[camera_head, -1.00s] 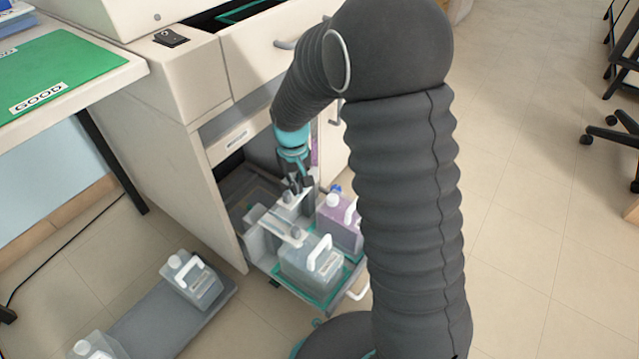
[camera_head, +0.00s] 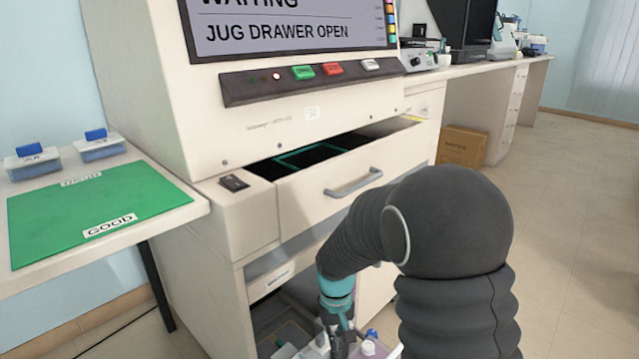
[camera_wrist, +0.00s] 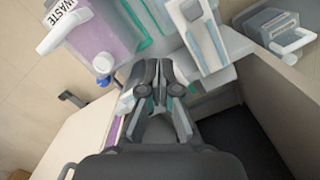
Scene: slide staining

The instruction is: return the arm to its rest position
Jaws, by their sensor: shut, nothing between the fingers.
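My arm reaches down into the low jug drawer of the white staining machine. My gripper (camera_head: 338,335) shows at the bottom of the head view. In the wrist view my gripper (camera_wrist: 160,75) is shut and empty, with its fingers close together between the jugs. A purple jug (camera_wrist: 110,30) marked WASTE stands to its left; it also shows partly in the head view (camera_head: 372,348). A clear jug with a white handle (camera_wrist: 205,40) stands to its right. I cannot tell whether the fingers touch anything.
An upper drawer (camera_head: 330,200) stands open above my forearm. The screen (camera_head: 290,32) reads JUG DRAWER OPEN. A side table with a green mat (camera_head: 95,215) and two small boxes is at left. Another jug (camera_wrist: 280,30) stands outside the drawer.

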